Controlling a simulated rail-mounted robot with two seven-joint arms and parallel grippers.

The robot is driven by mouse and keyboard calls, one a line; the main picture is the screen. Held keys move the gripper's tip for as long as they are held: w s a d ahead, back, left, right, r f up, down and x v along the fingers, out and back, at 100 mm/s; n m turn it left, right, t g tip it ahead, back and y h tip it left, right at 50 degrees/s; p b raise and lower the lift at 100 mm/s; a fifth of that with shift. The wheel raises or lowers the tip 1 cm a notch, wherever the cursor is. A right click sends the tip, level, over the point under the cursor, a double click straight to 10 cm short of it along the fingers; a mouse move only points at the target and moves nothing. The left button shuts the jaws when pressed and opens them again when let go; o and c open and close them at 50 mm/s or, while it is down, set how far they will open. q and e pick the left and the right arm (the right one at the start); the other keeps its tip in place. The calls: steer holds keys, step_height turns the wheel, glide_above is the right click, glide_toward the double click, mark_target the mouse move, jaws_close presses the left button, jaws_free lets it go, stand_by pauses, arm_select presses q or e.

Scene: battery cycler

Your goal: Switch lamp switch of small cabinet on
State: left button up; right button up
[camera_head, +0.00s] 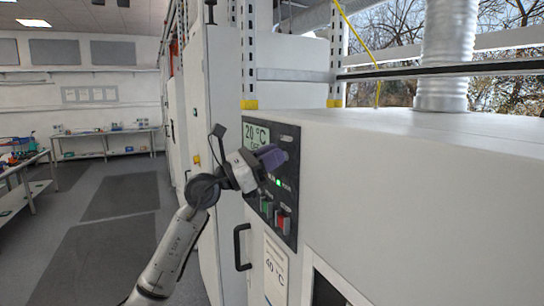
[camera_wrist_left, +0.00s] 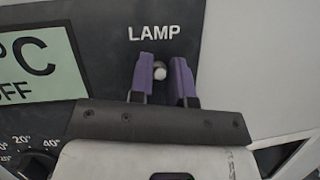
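The small cabinet (camera_head: 410,200) is white, with a dark control panel (camera_head: 291,205) on its front. In the left wrist view, the LAMP label (camera_wrist_left: 154,32) sits above a small round metallic lamp switch (camera_wrist_left: 159,71). My left gripper (camera_head: 272,157) is at the upper part of the panel. Its purple fingers (camera_wrist_left: 162,72) stand on either side of the switch knob, with a visible gap at the right finger. Whether the left finger touches the knob is unclear. The gripper hides the lamp switch in the head view. My right gripper is in neither view.
The panel has a display (camera_head: 256,132) reading 20 °C, a lit green light (camera_head: 278,183), a green switch (camera_head: 266,207) and a red switch (camera_head: 283,222). A black door handle (camera_head: 241,247) sticks out below. Open floor lies to the left.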

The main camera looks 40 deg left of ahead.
arm_select(q)
jaws_close()
steer(key=shift+r+p, duration=0.25)
steer(key=shift+p, duration=0.15)
steer(key=shift+r+g+y+p, duration=0.3)
steer(key=shift+g+p, duration=0.2)
steer(key=shift+p, duration=0.55)
steer(key=shift+f+g+p, duration=0.2)
steer(key=shift+g+p, duration=0.1)
steer(key=shift+f, duration=0.1)
steer(key=shift+o, duration=2)
jaws_free()
